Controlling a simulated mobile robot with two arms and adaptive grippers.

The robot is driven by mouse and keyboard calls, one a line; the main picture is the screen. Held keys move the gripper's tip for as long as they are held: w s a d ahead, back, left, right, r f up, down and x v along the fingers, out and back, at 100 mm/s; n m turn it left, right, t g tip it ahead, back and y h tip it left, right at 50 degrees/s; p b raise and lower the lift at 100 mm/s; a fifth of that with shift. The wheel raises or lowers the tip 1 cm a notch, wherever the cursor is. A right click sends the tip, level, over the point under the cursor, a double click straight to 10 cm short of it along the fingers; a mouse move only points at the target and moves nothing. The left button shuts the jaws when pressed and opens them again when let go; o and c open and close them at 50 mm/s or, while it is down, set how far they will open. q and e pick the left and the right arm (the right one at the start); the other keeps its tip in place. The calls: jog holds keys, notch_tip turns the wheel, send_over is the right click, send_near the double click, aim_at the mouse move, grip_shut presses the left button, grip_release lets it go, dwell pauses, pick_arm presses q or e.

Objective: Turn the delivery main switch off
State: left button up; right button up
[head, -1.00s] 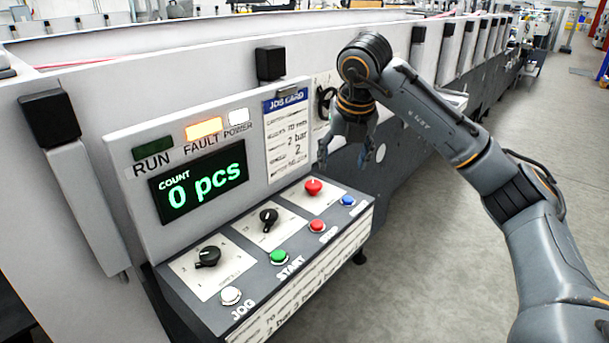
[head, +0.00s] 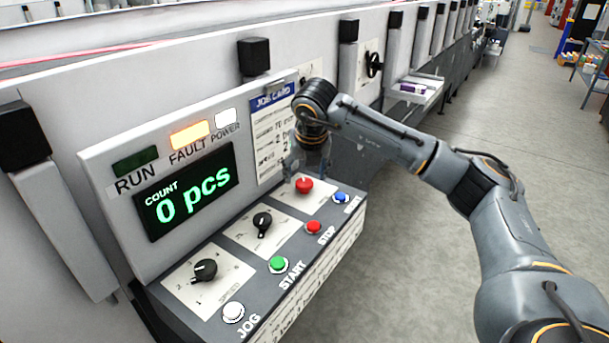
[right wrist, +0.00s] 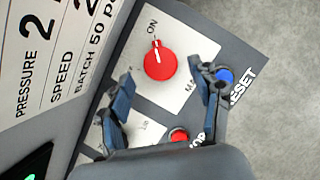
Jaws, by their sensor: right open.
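The main switch is a red round knob (head: 304,184) on a white plate at the far right end of the console top. In the right wrist view the red knob (right wrist: 159,62) has its white mark pointing at the word ON. My right gripper (head: 305,172) is just above the knob in the head view. In the right wrist view its two fingers (right wrist: 163,92) are spread, one on each side and short of the knob, with nothing between them. I cannot tell whether a finger touches anything. My left gripper is not in view.
The console (head: 240,252) also has black selector knobs (head: 262,221), a green START button (head: 278,265), a red STOP button (head: 314,227), a blue RESET button (head: 341,197) and a white JOG button (head: 233,312). The job card (head: 272,135) stands behind. Open floor lies right.

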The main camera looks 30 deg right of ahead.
jog(key=shift+x, duration=0.9)
jog(key=shift+w+f, duration=0.15)
jog(key=shift+f, duration=0.2)
jog(key=shift+c, duration=0.9)
jog(key=c, duration=0.9)
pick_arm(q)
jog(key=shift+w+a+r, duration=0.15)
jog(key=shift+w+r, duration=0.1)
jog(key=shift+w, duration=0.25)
pick_arm(e)
jog(key=shift+c, duration=0.2)
